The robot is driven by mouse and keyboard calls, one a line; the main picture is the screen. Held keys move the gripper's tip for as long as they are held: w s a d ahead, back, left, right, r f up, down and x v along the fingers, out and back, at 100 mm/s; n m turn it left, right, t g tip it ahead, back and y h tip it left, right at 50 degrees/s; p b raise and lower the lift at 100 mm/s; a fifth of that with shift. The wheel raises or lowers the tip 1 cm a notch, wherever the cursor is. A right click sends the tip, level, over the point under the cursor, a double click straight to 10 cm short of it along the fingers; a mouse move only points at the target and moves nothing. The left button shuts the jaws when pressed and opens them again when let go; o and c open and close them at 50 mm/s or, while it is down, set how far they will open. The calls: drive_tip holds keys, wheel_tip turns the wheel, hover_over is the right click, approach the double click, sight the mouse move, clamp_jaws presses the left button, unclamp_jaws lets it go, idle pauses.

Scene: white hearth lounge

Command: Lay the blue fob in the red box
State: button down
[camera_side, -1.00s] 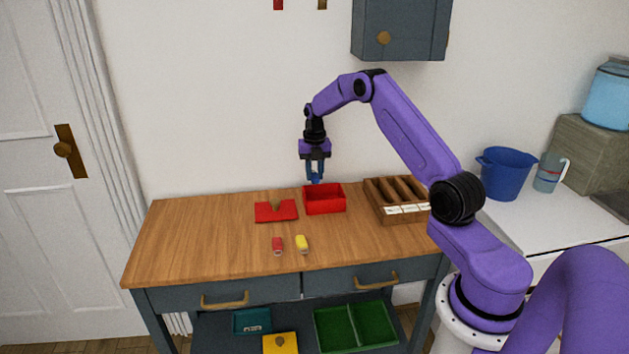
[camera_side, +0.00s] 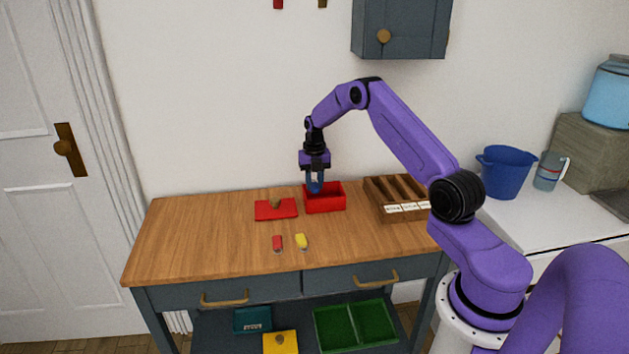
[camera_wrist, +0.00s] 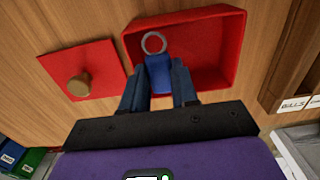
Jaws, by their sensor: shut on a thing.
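The blue fob (camera_wrist: 159,74), with a grey metal ring at its end, is between the fingers of my gripper (camera_wrist: 159,90) in the wrist view. My gripper (camera_side: 315,188) is shut on it, pointing down at the left part of the red box (camera_side: 333,201). The open red box (camera_wrist: 205,62) shows its bare red floor to the right of the fob. The fingertips are low, at about the height of the box rim. Whether the fob touches the box floor cannot be told.
A red lid (camera_side: 276,210) with a wooden knob lies left of the box. A red fob (camera_side: 277,243) and a yellow fob (camera_side: 301,241) lie in front. A wooden sorter with labelled slots (camera_side: 408,216) stands close on the right. The left tabletop is clear.

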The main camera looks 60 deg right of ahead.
sight(314, 184)
drive_tip(key=c, duration=0.9)
unclamp_jaws()
drive_tip(key=shift+o, duration=0.2)
wheel_tip(314, 184, up, 13)
drive_tip(key=s+a+r+m, duration=0.2)
drive_tip(key=s+a+r, duration=0.1)
drive_tip(key=a, duration=0.9)
drive_tip(key=s+a+r+m, duration=0.3)
drive_tip(key=a, duration=0.9)
drive_tip(key=s+a+m, duration=0.2)
drive_tip(key=s+a, duration=0.2)
drive_tip(key=s, duration=0.3)
drive_tip(key=s+a+r+m, duration=0.1)
drive_tip(key=s+a+m, duration=0.1)
drive_tip(key=s+a, duration=0.35)
drive_tip(key=s+a+m, duration=0.2)
drive_tip(key=s, duration=0.7)
drive_tip(key=s+d+f+m, duration=0.2)
drive_tip(key=s+m, duration=0.1)
drive_tip(key=s, duration=0.9)
drive_tip(key=shift+s+d, duration=0.15)
drive_tip(key=shift+d, duration=0.05)
